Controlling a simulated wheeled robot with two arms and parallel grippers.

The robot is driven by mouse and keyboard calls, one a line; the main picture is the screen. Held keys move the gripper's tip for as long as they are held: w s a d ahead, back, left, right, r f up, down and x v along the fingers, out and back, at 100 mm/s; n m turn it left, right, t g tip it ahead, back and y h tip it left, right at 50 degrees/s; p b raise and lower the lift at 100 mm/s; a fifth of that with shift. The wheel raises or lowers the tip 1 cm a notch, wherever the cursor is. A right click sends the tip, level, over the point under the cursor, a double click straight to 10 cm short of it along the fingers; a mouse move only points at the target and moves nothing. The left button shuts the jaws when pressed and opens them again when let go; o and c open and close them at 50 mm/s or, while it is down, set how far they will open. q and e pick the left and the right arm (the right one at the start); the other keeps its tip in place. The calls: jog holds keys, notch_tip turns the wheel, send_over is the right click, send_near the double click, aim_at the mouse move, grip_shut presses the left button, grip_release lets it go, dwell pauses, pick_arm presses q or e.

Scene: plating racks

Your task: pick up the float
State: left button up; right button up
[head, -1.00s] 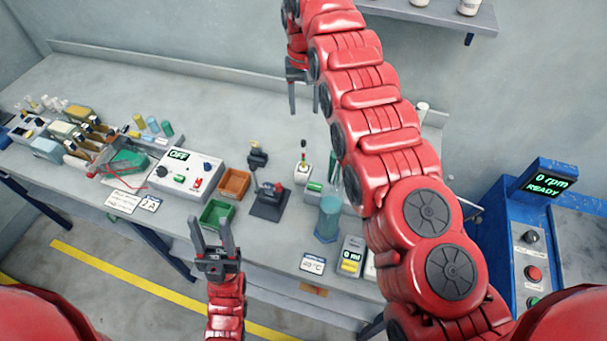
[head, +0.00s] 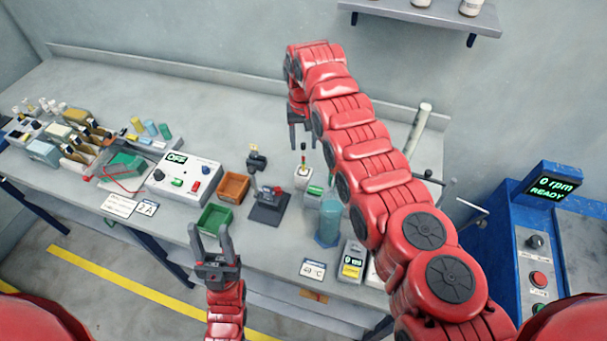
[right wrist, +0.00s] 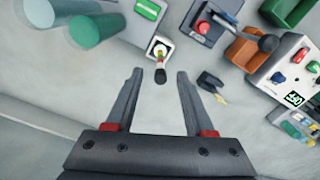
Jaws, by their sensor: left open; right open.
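The float appears to be the slim stem with red, yellow and green bands and a dark tip (right wrist: 160,60). It stands in a small white holder; in the head view the float (head: 303,158) and the holder (head: 303,178) are on the bench, right of centre. My right gripper (head: 302,146) is open and empty above the float. In the right wrist view the float's dark tip lies between the fingertips of the right gripper (right wrist: 160,74), untouched. My left gripper (head: 209,232) is open and empty at the bench's front edge.
A blue-green cylinder (head: 328,222) stands close right of the holder. A dark stand with a red part (head: 269,204), orange bin (head: 234,187) and green bin (head: 215,218) are to the left. A white control box (head: 184,181) is farther left.

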aim_at(303, 165)
jog(key=shift+f, duration=1.1)
grip_shut()
dwell(0.5)
